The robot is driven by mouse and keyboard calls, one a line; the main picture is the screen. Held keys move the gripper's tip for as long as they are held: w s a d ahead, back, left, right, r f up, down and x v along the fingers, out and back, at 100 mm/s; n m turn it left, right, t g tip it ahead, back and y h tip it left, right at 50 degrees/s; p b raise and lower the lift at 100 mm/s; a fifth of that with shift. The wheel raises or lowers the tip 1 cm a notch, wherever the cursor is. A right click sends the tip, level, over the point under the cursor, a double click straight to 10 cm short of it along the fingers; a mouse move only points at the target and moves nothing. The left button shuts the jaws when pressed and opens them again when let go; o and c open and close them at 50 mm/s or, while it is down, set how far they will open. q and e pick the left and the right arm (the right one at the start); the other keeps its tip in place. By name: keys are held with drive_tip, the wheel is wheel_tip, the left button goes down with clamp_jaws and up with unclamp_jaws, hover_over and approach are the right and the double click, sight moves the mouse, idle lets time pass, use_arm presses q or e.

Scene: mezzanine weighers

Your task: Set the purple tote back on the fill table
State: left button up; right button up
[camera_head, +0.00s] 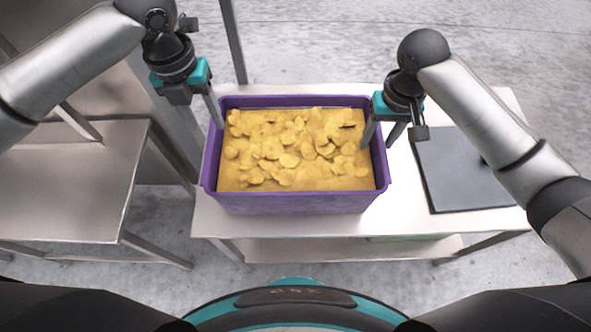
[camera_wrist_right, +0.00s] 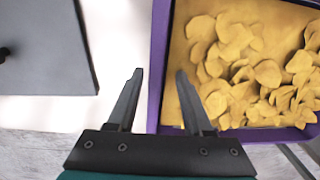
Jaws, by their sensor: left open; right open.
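The purple tote (camera_head: 290,203), filled with yellow chip-like pieces (camera_head: 295,150), sits upright on a white table (camera_head: 250,222). My right gripper (camera_head: 379,142) is open at the tote's right wall. In the right wrist view the purple rim (camera_wrist_right: 158,60) runs between the open fingers (camera_wrist_right: 160,73), with one finger over the contents and the other outside. My left gripper (camera_head: 214,122) is open at the tote's back left corner. Only one of its fingers shows clearly, so I cannot tell whether it straddles the left wall.
A dark grey plate (camera_head: 465,175) lies on the table right of the tote, with bare table between; it also shows in the right wrist view (camera_wrist_right: 45,50). A separate metal table (camera_head: 70,185) stands at the left, across a gap. A lower shelf (camera_head: 330,249) runs beneath the white table.

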wheel_tip(320, 180, up, 6)
drive_tip(key=shift+d+f, duration=0.1)
drive_tip(key=shift+s+f, duration=0.1)
idle(0.6)
